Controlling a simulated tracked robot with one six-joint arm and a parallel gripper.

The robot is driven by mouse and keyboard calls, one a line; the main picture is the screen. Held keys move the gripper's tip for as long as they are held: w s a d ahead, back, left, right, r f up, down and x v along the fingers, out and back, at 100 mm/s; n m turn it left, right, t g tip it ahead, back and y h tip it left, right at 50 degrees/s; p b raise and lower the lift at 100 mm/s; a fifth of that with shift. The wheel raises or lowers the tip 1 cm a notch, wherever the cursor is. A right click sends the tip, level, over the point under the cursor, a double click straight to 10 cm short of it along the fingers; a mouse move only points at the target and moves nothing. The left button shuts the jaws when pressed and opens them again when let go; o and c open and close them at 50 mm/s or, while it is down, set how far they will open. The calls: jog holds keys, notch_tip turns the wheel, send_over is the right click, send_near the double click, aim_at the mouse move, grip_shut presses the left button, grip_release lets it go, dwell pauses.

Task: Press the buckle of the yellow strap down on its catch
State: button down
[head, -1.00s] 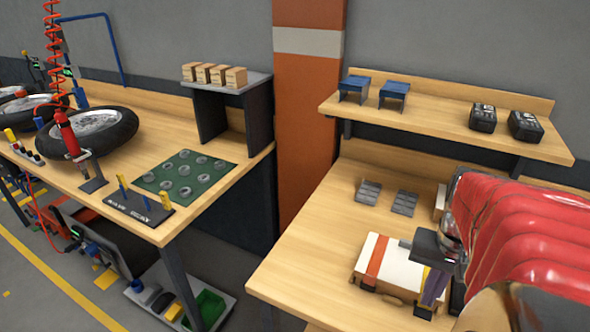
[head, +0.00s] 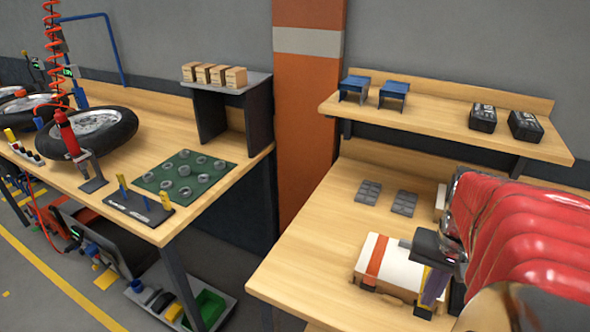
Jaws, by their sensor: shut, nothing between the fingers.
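A white case (head: 401,268) with a tan lower part lies on the right bench. An orange strap (head: 377,256) runs over its left part. A short piece of the yellow strap (head: 420,279) shows at the case's right front, beside my gripper. The rest of the yellow strap, its buckle and its catch are hidden or too small to make out. My gripper (head: 431,300) points down at the case's right front, with its fingers shut and empty. I cannot tell whether it touches the buckle or the case.
Two grey compartmented pieces (head: 386,197) lie behind the case. The shelf (head: 445,120) above holds two blue stands and two black boxes. The bench (head: 310,250) left of the case is clear. My red arm hides the right side.

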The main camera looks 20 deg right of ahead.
aim_at(424, 316)
jog(key=shift+f, duration=0.45)
jog(key=shift+f, duration=0.35)
jog(key=shift+f, duration=1.05)
jog(key=shift+a, duration=0.1)
jog(key=shift+s+a, duration=1)
